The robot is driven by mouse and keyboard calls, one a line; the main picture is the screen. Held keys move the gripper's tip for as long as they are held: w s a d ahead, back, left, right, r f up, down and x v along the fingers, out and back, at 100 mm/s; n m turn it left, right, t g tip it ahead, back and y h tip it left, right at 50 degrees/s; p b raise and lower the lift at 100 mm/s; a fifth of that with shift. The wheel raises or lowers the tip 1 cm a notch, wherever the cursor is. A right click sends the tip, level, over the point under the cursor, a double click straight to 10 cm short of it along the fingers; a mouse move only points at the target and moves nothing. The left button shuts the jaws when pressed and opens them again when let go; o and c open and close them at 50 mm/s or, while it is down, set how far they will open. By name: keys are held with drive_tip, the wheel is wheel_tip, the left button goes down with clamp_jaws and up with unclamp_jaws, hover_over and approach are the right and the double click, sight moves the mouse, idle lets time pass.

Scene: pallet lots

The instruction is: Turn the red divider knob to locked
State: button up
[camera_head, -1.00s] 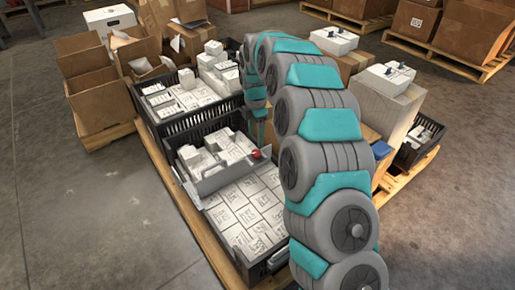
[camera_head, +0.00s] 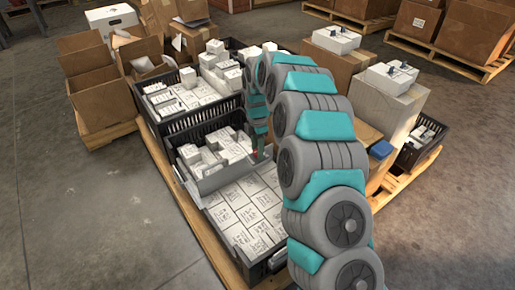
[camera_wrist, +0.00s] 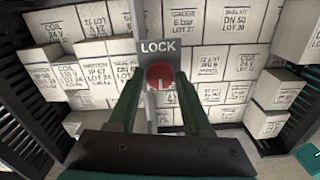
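The red divider knob (camera_wrist: 161,75) sits below a grey plate marked LOCK (camera_wrist: 158,47) in the wrist view. My gripper (camera_wrist: 161,80) has one finger on each side of the knob, with the knob between the tips. The fingers stand apart and I see no clear contact on either side. In the head view only a bit of the red knob (camera_head: 254,154) shows beside my gripper (camera_head: 260,155). The grey divider (camera_head: 226,176) crosses the black crate (camera_head: 277,262). The knob's pointer mark cannot be made out.
White labelled boxes (camera_head: 243,214) fill the crate on both sides of the divider. Another black crate (camera_head: 147,115) stands behind it. Brown cartons (camera_head: 388,105) stand to the right on the pallet. The floor at left (camera_head: 90,220) is clear.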

clamp_jaws()
